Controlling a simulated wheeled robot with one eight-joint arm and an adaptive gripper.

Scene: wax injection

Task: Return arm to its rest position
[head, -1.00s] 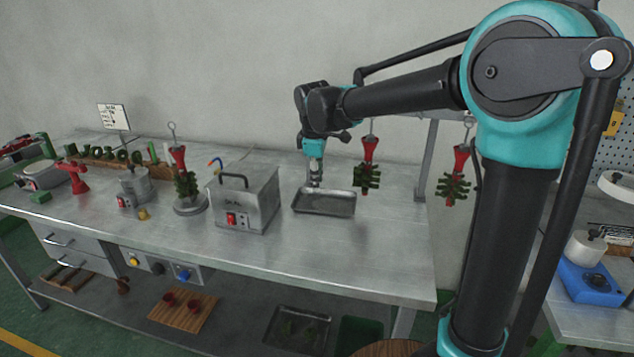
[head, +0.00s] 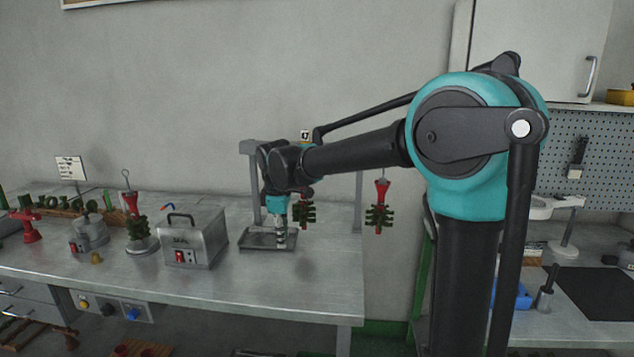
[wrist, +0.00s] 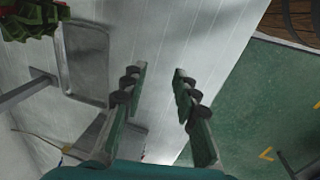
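My gripper (head: 281,238) points down at the end of my arm, above the right part of the workbench in the head view. In the head view it overlaps the right end of a shallow metal tray (head: 252,244). In the wrist view the two fingers of my gripper (wrist: 158,78) stand apart with nothing between them. The tray (wrist: 87,65) lies to the left of the fingers there. The bench top and its edge, with green floor beyond, show below the gripper.
Red-and-green wax trees hang at the rack, one behind my gripper and one to its right (head: 379,212). A metal box (head: 193,236) with a red switch stands left of the tray. A second bench (head: 590,300) is at the right. The front bench surface is clear.

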